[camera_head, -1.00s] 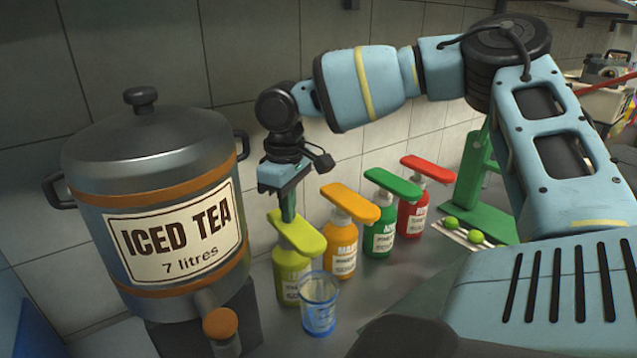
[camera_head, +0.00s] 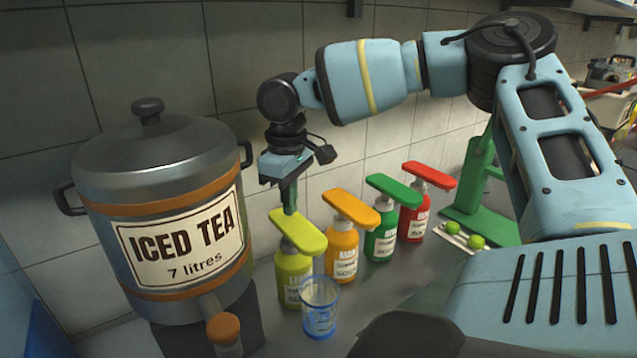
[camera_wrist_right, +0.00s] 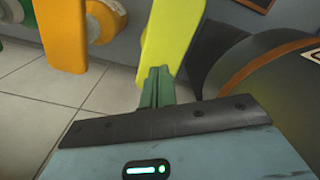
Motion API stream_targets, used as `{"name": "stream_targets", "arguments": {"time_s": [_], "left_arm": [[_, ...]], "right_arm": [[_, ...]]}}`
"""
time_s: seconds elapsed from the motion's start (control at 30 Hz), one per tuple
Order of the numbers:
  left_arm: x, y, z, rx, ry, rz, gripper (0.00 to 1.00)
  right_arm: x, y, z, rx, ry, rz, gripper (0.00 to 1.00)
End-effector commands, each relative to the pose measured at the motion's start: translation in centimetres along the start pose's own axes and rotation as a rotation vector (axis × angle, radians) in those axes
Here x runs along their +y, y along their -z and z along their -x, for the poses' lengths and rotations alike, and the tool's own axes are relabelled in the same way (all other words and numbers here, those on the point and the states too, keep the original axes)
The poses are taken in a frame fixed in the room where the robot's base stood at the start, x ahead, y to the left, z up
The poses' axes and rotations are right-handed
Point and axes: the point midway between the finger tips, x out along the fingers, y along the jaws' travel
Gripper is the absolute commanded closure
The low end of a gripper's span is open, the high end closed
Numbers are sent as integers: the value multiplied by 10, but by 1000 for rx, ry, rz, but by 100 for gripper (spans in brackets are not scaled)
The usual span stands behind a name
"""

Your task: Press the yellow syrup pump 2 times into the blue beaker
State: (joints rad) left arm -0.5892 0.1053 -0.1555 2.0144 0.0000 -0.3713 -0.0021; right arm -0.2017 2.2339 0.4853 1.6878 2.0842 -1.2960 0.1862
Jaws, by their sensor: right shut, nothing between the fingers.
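The yellow syrup pump is a yellow-green bottle (camera_head: 293,276) with a flat lever (camera_head: 298,233) on top, standing beside the iced tea urn. The blue beaker (camera_head: 320,309) is clear with blue markings and stands in front of it, below the lever's front end. My right gripper (camera_head: 290,211) is shut and empty, pointing down at the rear part of the yellow lever. In the right wrist view its green fingers (camera_wrist_right: 157,88) overlap the yellow lever (camera_wrist_right: 173,35); I cannot tell whether they touch it. My left gripper is out of view. The beaker's contents are unclear.
A large urn (camera_head: 160,170) with a tap (camera_head: 223,328) stands close on the left. Orange (camera_head: 343,255), green (camera_head: 380,243) and red (camera_head: 412,222) pumps line up to the right. A green press (camera_head: 478,190) and green balls (camera_head: 477,240) lie beyond. A tiled wall is behind.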

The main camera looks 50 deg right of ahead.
Motion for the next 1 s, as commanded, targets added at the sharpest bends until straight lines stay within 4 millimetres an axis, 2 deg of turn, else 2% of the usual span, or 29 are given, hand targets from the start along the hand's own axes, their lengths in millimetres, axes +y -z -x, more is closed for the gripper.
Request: {"name": "stream_targets", "arguments": {"time_s": [0.33,1.0], "left_arm": [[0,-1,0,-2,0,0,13],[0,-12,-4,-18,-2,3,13]], "right_arm": [[0,0,-2,0,0,0,100],[0,0,-22,0,1,0,100]]}}
